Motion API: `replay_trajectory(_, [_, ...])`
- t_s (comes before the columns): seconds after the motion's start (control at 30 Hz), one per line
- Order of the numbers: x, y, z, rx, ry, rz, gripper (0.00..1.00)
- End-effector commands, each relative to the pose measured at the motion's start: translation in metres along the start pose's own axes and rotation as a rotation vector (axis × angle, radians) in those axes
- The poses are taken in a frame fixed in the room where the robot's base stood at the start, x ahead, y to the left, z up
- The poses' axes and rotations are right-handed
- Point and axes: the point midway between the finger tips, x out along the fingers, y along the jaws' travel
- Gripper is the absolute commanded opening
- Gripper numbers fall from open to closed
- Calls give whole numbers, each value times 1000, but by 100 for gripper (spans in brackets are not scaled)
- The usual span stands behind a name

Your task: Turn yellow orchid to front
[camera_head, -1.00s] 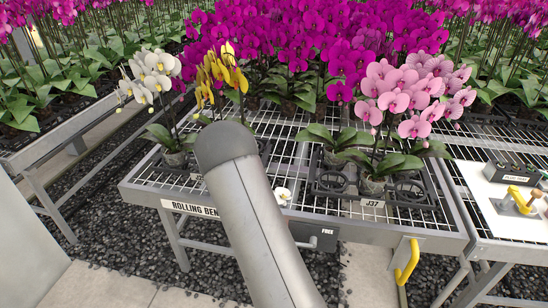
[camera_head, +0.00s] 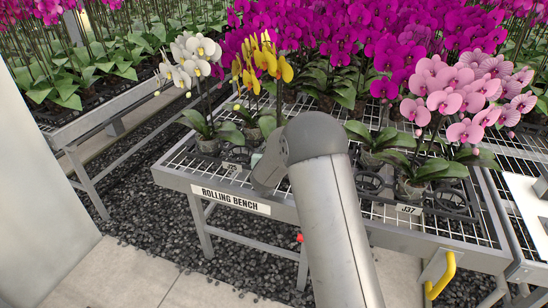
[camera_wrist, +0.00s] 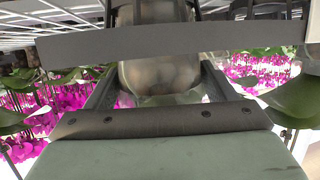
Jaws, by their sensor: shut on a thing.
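The yellow orchid (camera_head: 262,58) stands upright on the rolling bench in the head view, between a white orchid (camera_head: 192,60) and my arm. Its blooms appear partly side-on, and its lower part is partly hidden. My gripper reaches low toward its base from the front; its end is mostly behind my own arm in the head view. In the wrist view my gripper (camera_wrist: 160,92) is shut on a clear, brownish pot (camera_wrist: 158,72), which sits between the two dark fingers. The position fits the yellow orchid's pot, but its flowers are not visible there.
The rolling bench (camera_head: 228,200) has a wire-grid top and black pot trays. The white orchid stands close on the left. Pink orchids (camera_head: 455,90) stand to the right, with dense magenta orchids (camera_head: 350,40) behind. A yellow handle (camera_head: 440,275) projects at the front right.

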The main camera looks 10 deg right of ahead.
Motion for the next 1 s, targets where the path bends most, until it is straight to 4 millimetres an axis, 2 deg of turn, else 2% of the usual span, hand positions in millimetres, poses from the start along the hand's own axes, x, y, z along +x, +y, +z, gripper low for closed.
replay_trajectory(0.43, [1, 9, -4, -80, 1, -271, 46])
replay_trajectory(0.83, [3, 10, -1, -147, 3, -492, 46])
replay_trajectory(1.0, [2, 8, -5, -178, 1, -597, 46])
